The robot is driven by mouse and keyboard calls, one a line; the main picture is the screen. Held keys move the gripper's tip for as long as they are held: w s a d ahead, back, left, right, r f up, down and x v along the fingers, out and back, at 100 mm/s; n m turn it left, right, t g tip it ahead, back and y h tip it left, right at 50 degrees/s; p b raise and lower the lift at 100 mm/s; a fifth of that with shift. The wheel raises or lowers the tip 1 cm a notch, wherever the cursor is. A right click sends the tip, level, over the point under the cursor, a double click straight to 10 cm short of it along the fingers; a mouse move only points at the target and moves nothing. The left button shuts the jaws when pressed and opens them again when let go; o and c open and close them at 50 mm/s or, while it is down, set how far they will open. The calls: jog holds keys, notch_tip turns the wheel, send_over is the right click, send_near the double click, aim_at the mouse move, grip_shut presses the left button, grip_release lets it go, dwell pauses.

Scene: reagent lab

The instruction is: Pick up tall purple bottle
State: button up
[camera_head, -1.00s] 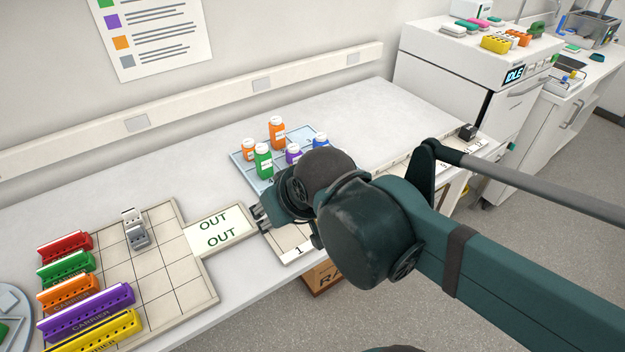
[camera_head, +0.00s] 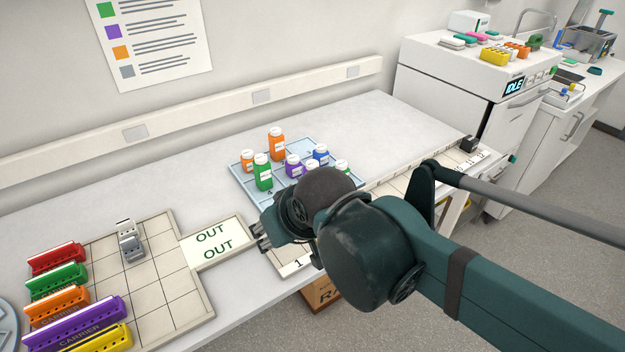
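A purple bottle (camera_head: 293,166) with a white cap stands upright on the light-blue mat (camera_head: 246,181), between the green bottle and the blue bottle. Another white-capped bottle (camera_head: 312,165) stands just right of it, its body mostly hidden behind my arm, so its colour is unclear. My gripper (camera_head: 260,237) is low and left of my wrist, beside the OUT sign, in front of the mat and apart from the bottles. Its fingers are small and partly hidden by the wrist; nothing is seen between them.
A green bottle (camera_head: 263,173), a tall orange bottle (camera_head: 277,145), a small orange bottle (camera_head: 247,161) and a blue bottle (camera_head: 320,154) crowd the mat. Coloured carriers (camera_head: 75,322) lie at left on a gridded tray (camera_head: 160,296). The bench behind the mat is clear.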

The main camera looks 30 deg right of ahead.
aim_at(313, 162)
jog(key=shift+o, duration=0.5)
jog(key=shift+w+r, duration=0.1)
jog(key=shift+r, duration=0.05)
jog(key=w+d+r+n+g+p, duration=0.3)
jog(key=w+d+r+n+p, duration=0.3)
jog(key=p, duration=0.3)
jog(key=shift+w+d+f+n+g+p, duration=0.7)
jog(key=shift+w+d+n+p, duration=0.55)
jog(key=shift+d+n+p, duration=0.85)
jog(key=shift+w+d+f+n+g+p, duration=0.65)
jog(key=shift+w+d+n+p, duration=0.6)
jog(key=shift+d+n+p, duration=0.85)
jog(key=shift+w+d+f+n+g+p, duration=0.7)
jog(key=shift+w+d+n+p, duration=0.55)
jog(key=shift+d+n+p, duration=0.8)
jog(key=shift+d+m, duration=0.25)
jog(key=shift+d, duration=0.15)
jog(key=shift+f, duration=0.1)
jog(key=shift+f, duration=1.15)
jog(key=shift+f, duration=0.1)
